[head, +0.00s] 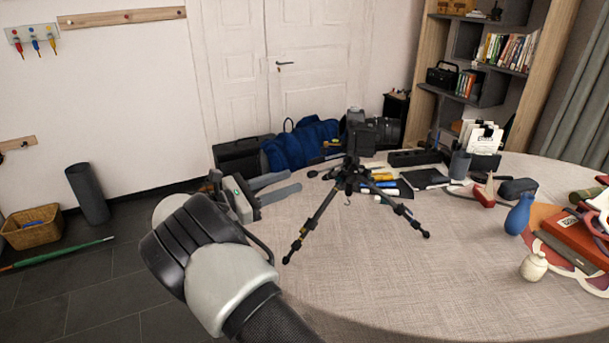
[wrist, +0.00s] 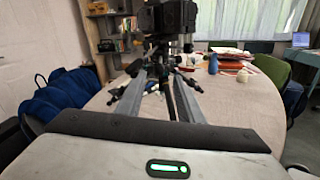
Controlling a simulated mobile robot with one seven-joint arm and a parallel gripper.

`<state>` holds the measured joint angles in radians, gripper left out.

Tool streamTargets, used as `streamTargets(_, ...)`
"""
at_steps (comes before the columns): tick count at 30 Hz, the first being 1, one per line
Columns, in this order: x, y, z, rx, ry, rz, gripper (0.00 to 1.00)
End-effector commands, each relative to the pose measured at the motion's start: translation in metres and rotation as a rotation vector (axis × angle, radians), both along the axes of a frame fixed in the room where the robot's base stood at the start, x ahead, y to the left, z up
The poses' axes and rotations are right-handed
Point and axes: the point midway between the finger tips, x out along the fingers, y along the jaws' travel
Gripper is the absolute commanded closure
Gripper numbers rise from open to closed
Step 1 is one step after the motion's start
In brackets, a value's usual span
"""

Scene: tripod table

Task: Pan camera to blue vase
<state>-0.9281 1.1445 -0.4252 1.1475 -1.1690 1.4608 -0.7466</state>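The black camera (head: 372,133) sits on a dark tripod (head: 318,215) on the round table (head: 370,285). In the head view its lens end points right. The camera (wrist: 168,18) is at the top of the wrist view, partly cut off. The blue vase (head: 518,216) stands upright on the table to the right of the tripod; it also shows in the wrist view (wrist: 213,65). My gripper (head: 295,180) is left of the tripod head, its two fingers apart and pointing at it. Dark tripod parts show between the fingers in the wrist view; contact cannot be made out.
A small cream vase (head: 533,267) stands near the blue vase. Red books (head: 580,240) lie at the right. The table's front middle is clear. A blue bag (head: 300,145) is beyond the table.

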Motion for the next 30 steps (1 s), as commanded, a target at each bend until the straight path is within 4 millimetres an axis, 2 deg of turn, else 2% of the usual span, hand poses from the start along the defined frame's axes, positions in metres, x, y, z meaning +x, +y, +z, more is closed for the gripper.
streamTargets(1,-0.007,0.013,0.001,0.001,0.000,0.005,0.66)
streamTargets(6,-0.027,0.043,0.000,0.000,0.001,0.004,0.66)
streamTargets(10,-0.037,0.058,0.000,0.001,-0.001,0.002,0.66)
streamTargets(15,-0.044,0.068,0.000,-0.001,0.001,0.001,0.66)
streamTargets(26,-0.044,0.066,0.001,0.007,0.001,-0.004,0.66)
streamTargets(28,-0.043,0.055,0.007,0.038,0.002,-0.025,0.66)
streamTargets(30,-0.041,0.032,0.015,0.105,0.007,-0.068,0.66)
